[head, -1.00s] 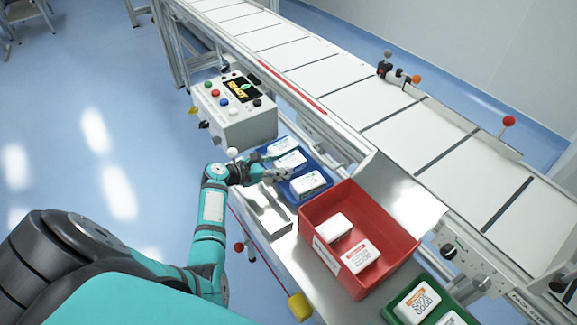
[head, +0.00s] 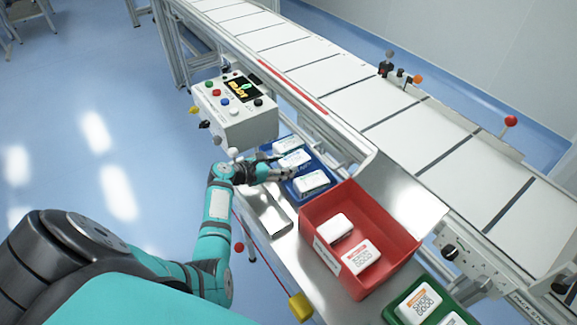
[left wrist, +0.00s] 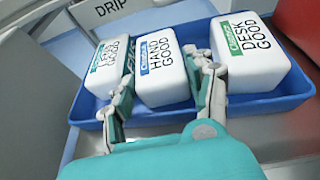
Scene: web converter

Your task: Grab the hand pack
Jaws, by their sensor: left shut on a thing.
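The hand pack (left wrist: 160,60) is a white block with a blue label stripe and the words HAND GOOD, seen in the left wrist view. It stands in the middle of the blue tray (left wrist: 262,105), between two other white packs. My left gripper (left wrist: 160,72) has one finger on each side of it and is shut on it. In the head view, my left gripper (head: 286,172) reaches over the near edge of the blue tray to the hand pack (head: 296,160). Whether the pack touches the tray floor is hidden. My right gripper is not in view.
The DESK GOOD pack (left wrist: 245,52) is close on the right, and a green-labelled pack (left wrist: 108,65) close on the left. A red bin (head: 405,250) with two packs stands right of the tray, a control box (head: 235,115) behind it. The conveyor (head: 350,90) runs alongside.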

